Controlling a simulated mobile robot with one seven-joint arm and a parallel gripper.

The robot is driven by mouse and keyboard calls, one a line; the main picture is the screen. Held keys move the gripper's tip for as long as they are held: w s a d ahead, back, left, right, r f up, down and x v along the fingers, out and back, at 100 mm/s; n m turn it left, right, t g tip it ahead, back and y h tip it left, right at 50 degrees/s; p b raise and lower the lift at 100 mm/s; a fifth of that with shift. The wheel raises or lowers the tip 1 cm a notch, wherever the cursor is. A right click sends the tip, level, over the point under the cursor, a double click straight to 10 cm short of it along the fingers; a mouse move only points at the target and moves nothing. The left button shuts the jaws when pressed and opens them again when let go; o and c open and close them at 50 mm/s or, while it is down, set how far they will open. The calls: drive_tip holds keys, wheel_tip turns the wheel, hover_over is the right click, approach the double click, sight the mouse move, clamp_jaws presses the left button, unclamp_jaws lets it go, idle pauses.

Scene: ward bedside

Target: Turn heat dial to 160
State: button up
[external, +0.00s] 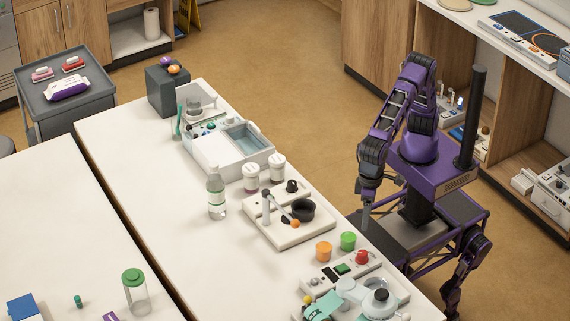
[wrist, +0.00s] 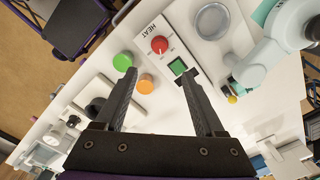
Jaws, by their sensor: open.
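The heat dial is a red round knob (wrist: 159,44) beside the printed word HEAT on a white panel (wrist: 178,22) in the wrist view. It also shows in the external view (external: 362,257) at the right end of the panel. The scale numbers and the dial's exact setting are too small to read. My gripper (wrist: 158,75) is open and empty, its two fingers spread with the dial just beyond the fingertips in the picture. In the external view my gripper (external: 366,222) points down near the table's right edge, above and apart from the dial.
A green square (wrist: 178,66) lies beside the dial on the panel. A pale teal device (external: 350,291) stands in front of the panel.

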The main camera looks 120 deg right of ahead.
drive_tip(key=shift+r, duration=1.5)
